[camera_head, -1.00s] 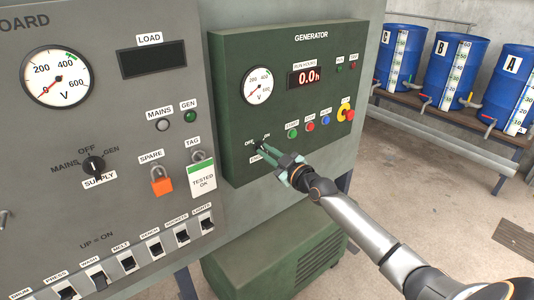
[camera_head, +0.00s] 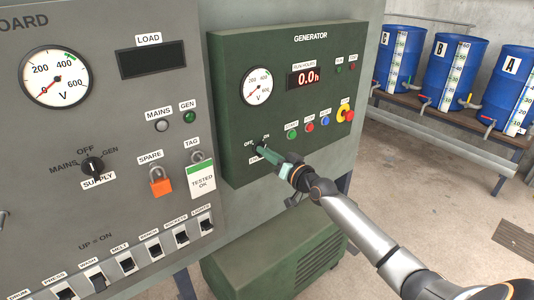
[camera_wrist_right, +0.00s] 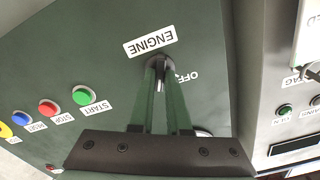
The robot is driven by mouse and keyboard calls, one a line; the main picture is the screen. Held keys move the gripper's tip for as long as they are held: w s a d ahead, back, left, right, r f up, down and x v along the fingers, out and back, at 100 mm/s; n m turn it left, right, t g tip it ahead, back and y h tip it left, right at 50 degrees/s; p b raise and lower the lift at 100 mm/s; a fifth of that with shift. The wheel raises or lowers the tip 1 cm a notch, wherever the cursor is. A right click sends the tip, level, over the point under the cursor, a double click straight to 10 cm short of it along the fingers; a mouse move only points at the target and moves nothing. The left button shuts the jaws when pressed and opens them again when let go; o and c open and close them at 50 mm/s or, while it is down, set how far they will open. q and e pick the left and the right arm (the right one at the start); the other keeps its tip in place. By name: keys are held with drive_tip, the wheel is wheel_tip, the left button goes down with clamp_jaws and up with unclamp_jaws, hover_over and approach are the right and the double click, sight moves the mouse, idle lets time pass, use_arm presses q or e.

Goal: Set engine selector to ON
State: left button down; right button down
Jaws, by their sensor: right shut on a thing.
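The engine selector is a small dark knob (camera_wrist_right: 160,61) on the green generator panel (camera_head: 225,95), beside its white ENGINE label (camera_wrist_right: 150,41). My right gripper (camera_wrist_right: 160,72) is shut on the selector, its two green fingers on either side of the knob. In the head view my right gripper (camera_head: 264,151) reaches the panel's lower left, between the OFF and ON marks. The OFF mark shows beside the knob in the wrist view; the fingers hide part of the knob, and I cannot tell exactly where it points. My left gripper is not in view.
Green, red and blue buttons (camera_head: 310,127) and a red-yellow emergency stop (camera_head: 346,114) are right of the selector. The grey board (camera_head: 125,95) with its supply selector (camera_head: 93,166) and an orange padlock (camera_head: 161,187) is at left. Blue drums (camera_head: 456,70) stand far right.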

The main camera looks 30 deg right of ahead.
drive_tip(key=shift+m, duration=1.9)
drive_tip(key=c, duration=0.9)
unclamp_jaws()
drive_tip(key=shift+s+d, duration=0.15)
drive_tip(key=shift+s, duration=1.95)
drive_tip(key=shift+s+d, duration=0.2)
drive_tip(key=shift+s, duration=1.85)
drive_tip(key=shift+s+d, duration=0.15)
drive_tip(key=shift+s, duration=1.95)
